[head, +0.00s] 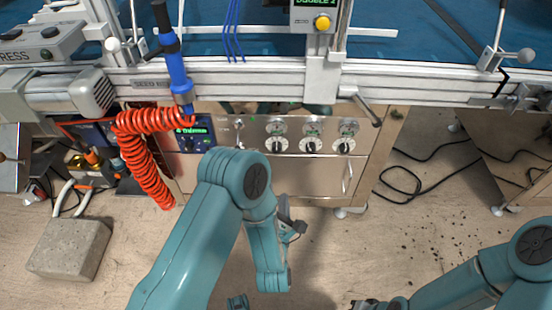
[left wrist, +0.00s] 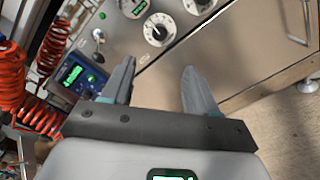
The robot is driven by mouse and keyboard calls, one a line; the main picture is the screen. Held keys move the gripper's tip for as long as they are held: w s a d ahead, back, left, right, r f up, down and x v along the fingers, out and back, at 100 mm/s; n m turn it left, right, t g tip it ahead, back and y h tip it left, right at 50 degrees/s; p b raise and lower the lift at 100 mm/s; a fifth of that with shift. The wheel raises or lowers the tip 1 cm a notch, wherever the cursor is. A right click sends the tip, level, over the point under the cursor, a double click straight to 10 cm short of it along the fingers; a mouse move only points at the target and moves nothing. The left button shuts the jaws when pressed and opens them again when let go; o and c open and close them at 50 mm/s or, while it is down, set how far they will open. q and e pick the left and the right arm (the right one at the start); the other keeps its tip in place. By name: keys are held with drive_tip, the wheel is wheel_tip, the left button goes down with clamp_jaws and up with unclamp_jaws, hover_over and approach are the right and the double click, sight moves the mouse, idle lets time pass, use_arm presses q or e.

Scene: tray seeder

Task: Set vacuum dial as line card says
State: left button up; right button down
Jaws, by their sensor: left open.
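A row of three dials with black knobs and small green readouts sits on the steel cabinet front: left dial (head: 277,145), middle dial (head: 311,145) and right dial (head: 345,147). Their labels are too small to read, so I cannot tell which one is the vacuum dial. One dial (left wrist: 158,30) shows large in the left wrist view, beyond my fingers. My left gripper (left wrist: 158,66) is open and empty, its fingers pointing toward the panel, apart from the knobs. In the head view it is partly hidden by my arm. My right gripper (head: 368,304) is cut off at the bottom edge. I make out no line card.
A blue-screened controller (head: 195,136) sits left of the dials, with a red coiled hose (head: 145,150) beside it. A metal rail (head: 230,80) runs above the cabinet. The cabinet handle (head: 347,177) is at right. A concrete block (head: 70,248) and black cables (head: 405,180) lie on the floor.

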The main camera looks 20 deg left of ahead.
sight(277, 150)
use_arm(q)
drive_tip(key=p+x, duration=0.4)
drive_tip(key=x, duration=1.1)
drive_tip(key=shift+f+p, duration=0.1)
drive_tip(key=shift+p, duration=0.2)
drive_tip(key=shift+w+a, duration=0.15)
drive_tip(key=shift+w, duration=0.2)
drive_tip(key=c, duration=1)
